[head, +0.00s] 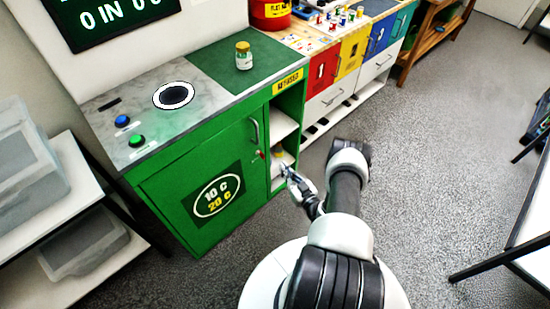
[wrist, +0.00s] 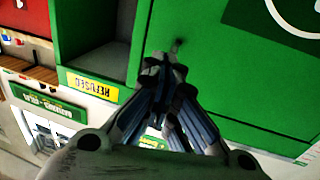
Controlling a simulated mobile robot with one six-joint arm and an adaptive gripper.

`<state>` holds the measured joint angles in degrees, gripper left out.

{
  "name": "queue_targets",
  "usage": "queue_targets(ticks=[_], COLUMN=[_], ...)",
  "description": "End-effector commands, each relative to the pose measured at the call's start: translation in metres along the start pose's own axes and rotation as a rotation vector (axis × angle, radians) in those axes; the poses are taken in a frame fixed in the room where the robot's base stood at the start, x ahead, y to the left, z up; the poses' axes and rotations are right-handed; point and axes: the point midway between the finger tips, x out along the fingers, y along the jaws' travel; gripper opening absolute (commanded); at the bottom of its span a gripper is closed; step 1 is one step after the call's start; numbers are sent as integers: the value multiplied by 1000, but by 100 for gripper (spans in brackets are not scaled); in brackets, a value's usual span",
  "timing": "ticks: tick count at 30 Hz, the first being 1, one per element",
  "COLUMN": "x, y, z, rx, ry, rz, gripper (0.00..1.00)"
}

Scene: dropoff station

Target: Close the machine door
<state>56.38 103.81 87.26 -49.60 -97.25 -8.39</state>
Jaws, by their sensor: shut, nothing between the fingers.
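The machine is a green cabinet with a grey-and-green top. Its green door (head: 165,190) carries a round "10 C 20 C" label and a grey handle (head: 256,132) near its right edge. The door looks about flush with the cabinet front; I cannot tell whether a small gap is left. My gripper (head: 286,173) is shut and empty, low in front of the open shelves right of the door. In the wrist view, my gripper (wrist: 166,66) points at the green front by the door's edge, with the door (wrist: 235,75) to the right. Contact is unclear.
A jar (head: 243,56) stands on the cabinet top. A shelf with clear bins (head: 25,160) is at left, coloured drawers (head: 322,72) at back right.

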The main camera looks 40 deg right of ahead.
Motion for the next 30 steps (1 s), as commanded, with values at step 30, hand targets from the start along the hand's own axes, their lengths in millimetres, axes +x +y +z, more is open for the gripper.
queue_targets(ticks=[30], x=[79], y=[-2], z=[0], rx=[-2], ry=[1], rz=[-6], gripper=[0])
